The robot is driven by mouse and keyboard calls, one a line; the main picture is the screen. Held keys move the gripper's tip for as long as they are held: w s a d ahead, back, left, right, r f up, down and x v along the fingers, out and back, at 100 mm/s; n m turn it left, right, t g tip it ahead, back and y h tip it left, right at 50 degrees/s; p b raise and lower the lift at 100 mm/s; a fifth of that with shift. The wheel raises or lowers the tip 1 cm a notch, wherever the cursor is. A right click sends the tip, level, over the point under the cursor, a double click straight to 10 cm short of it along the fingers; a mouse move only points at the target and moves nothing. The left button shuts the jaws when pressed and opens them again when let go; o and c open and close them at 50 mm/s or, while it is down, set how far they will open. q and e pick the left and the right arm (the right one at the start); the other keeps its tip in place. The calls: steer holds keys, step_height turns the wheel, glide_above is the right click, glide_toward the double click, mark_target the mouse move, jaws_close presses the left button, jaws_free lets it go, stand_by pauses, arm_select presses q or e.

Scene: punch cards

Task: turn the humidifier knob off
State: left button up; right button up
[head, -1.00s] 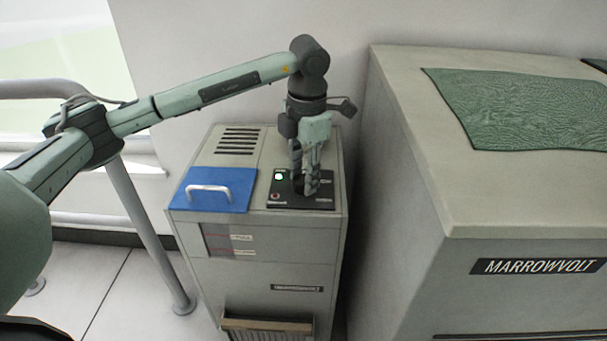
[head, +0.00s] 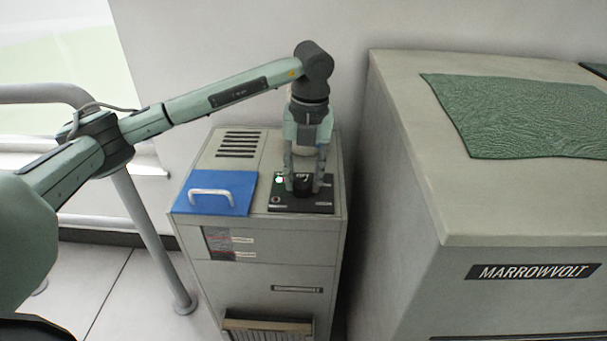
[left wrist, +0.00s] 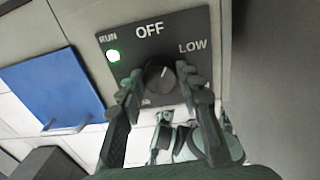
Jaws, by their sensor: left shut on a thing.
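The humidifier (head: 262,270) is a grey cabinet with a black control panel (head: 318,206) on its top. The dark round knob (left wrist: 160,77) sits on that panel, below the word OFF and left of LOW in the left wrist view. Its pale mark points roughly upward, toward OFF or slightly to its LOW side. A green light (left wrist: 113,56) is lit by the word RUN. My left gripper (head: 303,188) points down at the panel and is shut on the knob, with one finger on each side. My right gripper is not in view.
A blue lid with a pale handle (head: 212,192) lies left of the panel, with a vent grille behind it. A larger grey cabinet (head: 405,150) with a green mat (head: 520,115) stands close on the right. A metal rail (head: 150,225) stands on the left.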

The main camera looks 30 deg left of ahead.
mark_target(306, 181)
arm_select(q)
steer(key=n+p, duration=0.1)
steer(key=n, duration=0.2)
steer(key=shift+r+n, duration=0.1)
steer(key=shift+n, duration=0.2)
steer(key=shift+a+n+p, duration=0.1)
steer(key=shift+n+p, duration=0.45)
steer(key=shift+n, duration=1.05)
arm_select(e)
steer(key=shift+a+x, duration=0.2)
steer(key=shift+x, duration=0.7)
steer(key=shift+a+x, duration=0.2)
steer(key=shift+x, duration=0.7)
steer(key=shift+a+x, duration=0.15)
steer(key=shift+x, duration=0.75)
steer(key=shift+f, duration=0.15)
arm_select(q)
steer(key=o, duration=1.2)
steer(key=shift+c, duration=0.2)
step_height(306, 181, up, 12)
steer(key=shift+w, duration=0.3)
steer(key=shift+d, duration=0.2)
